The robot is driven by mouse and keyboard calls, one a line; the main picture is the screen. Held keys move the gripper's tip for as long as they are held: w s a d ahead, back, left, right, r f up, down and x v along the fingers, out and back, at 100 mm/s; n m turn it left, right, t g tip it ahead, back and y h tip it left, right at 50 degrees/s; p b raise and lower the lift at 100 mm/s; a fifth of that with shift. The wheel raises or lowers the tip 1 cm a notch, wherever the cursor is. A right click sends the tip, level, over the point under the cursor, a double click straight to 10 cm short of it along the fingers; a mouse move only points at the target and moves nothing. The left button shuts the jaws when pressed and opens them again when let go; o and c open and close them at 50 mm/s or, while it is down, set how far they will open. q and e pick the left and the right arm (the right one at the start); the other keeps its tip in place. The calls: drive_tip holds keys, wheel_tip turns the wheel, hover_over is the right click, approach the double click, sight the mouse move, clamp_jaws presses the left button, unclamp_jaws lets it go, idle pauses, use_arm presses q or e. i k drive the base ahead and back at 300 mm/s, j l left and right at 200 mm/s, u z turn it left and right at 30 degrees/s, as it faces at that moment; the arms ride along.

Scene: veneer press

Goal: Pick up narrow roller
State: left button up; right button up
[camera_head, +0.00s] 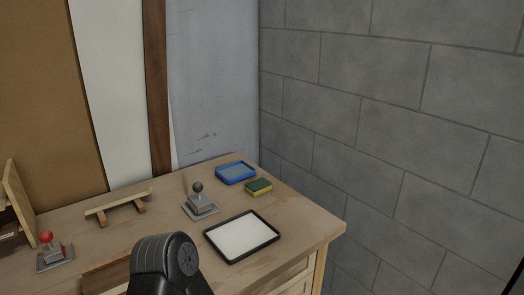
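I cannot make out a narrow roller for certain in the head view. A long, light wooden piece (118,204) lies on two small supports on the left part of the workbench (290,205); I cannot tell whether it is a roller. A black rounded link of my own arm rises at the bottom centre and hides part of the bench. Neither of my grippers shows.
A grey-knobbed device (200,204) and a red-knobbed one (54,254) stand on the bench. A white-filled black tray (274,250), a blue tray (236,165) and a yellow-green sponge (258,187) lie right. A grey block wall (400,120) bounds the right.

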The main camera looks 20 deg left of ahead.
sight(52, 252)
drive_tip(key=u, duration=2.1)
